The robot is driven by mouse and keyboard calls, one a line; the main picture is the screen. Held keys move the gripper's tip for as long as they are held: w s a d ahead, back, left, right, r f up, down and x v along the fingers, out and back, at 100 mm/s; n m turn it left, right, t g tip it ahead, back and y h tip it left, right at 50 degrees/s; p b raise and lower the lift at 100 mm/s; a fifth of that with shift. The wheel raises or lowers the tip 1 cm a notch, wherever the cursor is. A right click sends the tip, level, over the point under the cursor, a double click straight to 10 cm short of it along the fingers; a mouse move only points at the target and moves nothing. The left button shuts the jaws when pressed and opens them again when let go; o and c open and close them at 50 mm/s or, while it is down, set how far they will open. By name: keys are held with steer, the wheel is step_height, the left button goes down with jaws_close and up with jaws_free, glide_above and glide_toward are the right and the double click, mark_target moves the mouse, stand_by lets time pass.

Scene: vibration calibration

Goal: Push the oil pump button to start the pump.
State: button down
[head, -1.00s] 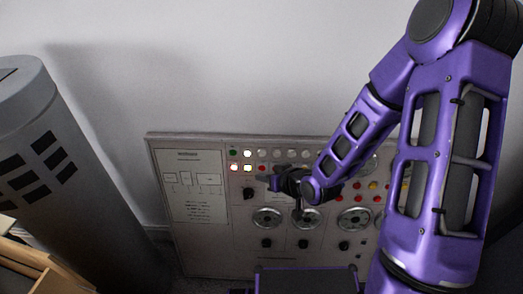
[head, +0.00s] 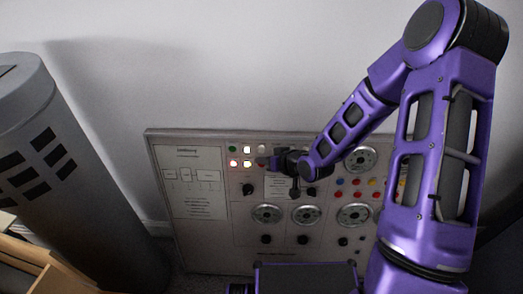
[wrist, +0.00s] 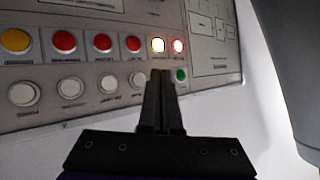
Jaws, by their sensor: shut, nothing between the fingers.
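The control panel (head: 205,255) stands upright against the wall and carries rows of round buttons. Its labels are too blurred to tell which button is the oil pump's. In the head view my gripper (head: 268,162) is at the panel's upper left; contact cannot be told.
Several pale buttons (wrist: 107,81) line the row left of my fingers in the wrist view. Dials (head: 306,214) and black knobs (head: 249,189) lie lower on the panel. A grey cylinder (head: 75,190) and wooden boards (head: 50,280) stand at the left.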

steer(key=shift+w+f, duration=0.25)
steer(key=shift+w, duration=1.05)
stand_by(1.1)
steer(key=shift+w, duration=0.4)
steer(key=shift+w+f, duration=0.15)
steer(key=shift+w, duration=0.25)
stand_by(0.7)
steer(key=shift+s, duration=0.8)
steer(key=shift+r, duration=0.2)
steer(key=s, duration=0.3)
steer(key=s+r, duration=0.1)
steer(key=s, duration=0.1)
